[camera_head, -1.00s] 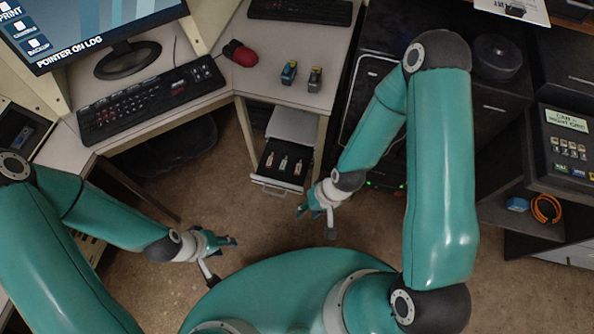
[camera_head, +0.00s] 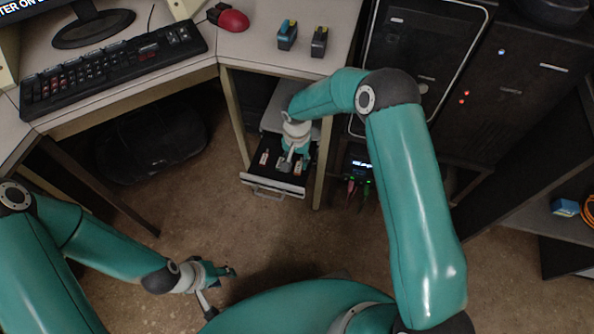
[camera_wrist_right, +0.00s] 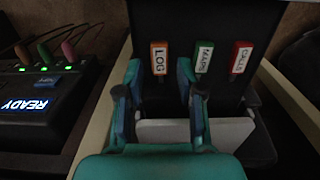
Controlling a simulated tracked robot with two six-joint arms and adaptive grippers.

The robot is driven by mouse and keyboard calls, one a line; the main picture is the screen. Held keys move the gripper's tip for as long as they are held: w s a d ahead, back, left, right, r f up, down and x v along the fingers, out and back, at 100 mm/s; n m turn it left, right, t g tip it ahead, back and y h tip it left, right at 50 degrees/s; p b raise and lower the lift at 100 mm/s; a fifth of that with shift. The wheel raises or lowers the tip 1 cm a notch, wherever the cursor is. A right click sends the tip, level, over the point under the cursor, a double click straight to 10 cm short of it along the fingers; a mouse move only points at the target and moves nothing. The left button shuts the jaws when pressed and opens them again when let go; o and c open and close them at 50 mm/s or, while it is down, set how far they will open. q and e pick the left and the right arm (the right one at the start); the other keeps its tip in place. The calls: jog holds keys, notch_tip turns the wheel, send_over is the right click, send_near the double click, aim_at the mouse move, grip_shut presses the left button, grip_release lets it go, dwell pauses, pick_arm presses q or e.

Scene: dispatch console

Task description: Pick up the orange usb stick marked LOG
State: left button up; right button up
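In the head view the right gripper (camera_head: 291,160) is over the open drawer (camera_head: 272,188) and partly hides the sticks. My left gripper (camera_head: 220,287) is open and empty above the floor.
A black device with a READY display (camera_wrist_right: 40,104) and plugged cables stands beside the drawer.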

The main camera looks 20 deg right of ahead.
aim_at(297, 172)
jog(key=shift+f+b, duration=0.55)
jog(key=shift+f, duration=2.2)
jog(key=shift+c, duration=0.3)
jog(key=c, duration=0.6)
jog(key=shift+o, duration=0.2)
jog(key=shift+r, duration=0.2)
